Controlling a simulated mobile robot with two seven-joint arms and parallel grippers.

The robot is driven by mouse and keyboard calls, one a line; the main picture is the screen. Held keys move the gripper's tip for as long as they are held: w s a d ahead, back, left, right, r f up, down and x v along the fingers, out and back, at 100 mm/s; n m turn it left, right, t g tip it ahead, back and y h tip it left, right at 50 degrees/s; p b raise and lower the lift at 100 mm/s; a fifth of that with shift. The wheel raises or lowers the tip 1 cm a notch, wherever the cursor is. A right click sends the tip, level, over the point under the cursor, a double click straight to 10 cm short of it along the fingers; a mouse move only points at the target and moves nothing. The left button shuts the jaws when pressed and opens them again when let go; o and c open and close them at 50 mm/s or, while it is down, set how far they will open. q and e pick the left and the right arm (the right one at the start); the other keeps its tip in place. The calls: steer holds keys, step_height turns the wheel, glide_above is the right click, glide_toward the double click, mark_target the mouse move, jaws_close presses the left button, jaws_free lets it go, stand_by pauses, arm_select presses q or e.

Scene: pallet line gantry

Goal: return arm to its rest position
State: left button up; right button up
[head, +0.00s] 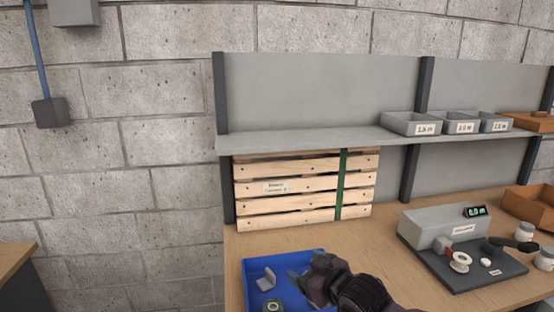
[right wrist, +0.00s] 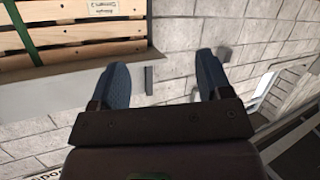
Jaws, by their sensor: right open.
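My right gripper (head: 306,284) is at the bottom middle of the head view, over or just in front of the right part of a blue bin (head: 252,262). In the right wrist view the right gripper (right wrist: 163,80) shows two dark blue finger pads spread apart with nothing between them. Behind them is the block wall, with part of the slatted pallet at the top left. The right forearm reaches in from the bottom edge of the head view. My left gripper and arm are not in view.
The blue bin holds a grey bracket (head: 266,279) and a small round part (head: 272,306). A wooden pallet (head: 305,202) with a green strap stands behind it. Grey bins (head: 411,123) stand on the shelf (head: 310,141) above.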

steer(key=s+d+f+m+t+h, duration=0.1)
steer(key=s+d+f+m+h, duration=0.6)
steer(key=s+d+f, duration=1.2)
steer(key=shift+s+d, duration=0.15)
steer(key=shift+s, duration=1)
steer(key=shift+m+g+h, duration=0.5)
steer(key=shift+g, duration=0.2)
steer(key=s+f, duration=0.1)
steer(key=s, duration=0.1)
steer(key=s+d+f, duration=0.1)
steer(key=s+f, duration=0.1)
steer(key=s, duration=0.1)
steer(key=s+f, duration=0.1)
steer(key=s, duration=0.2)
steer(key=shift+d+f, duration=0.3)
steer(key=shift+f, duration=0.05)
steer(key=shift+c, duration=0.4)
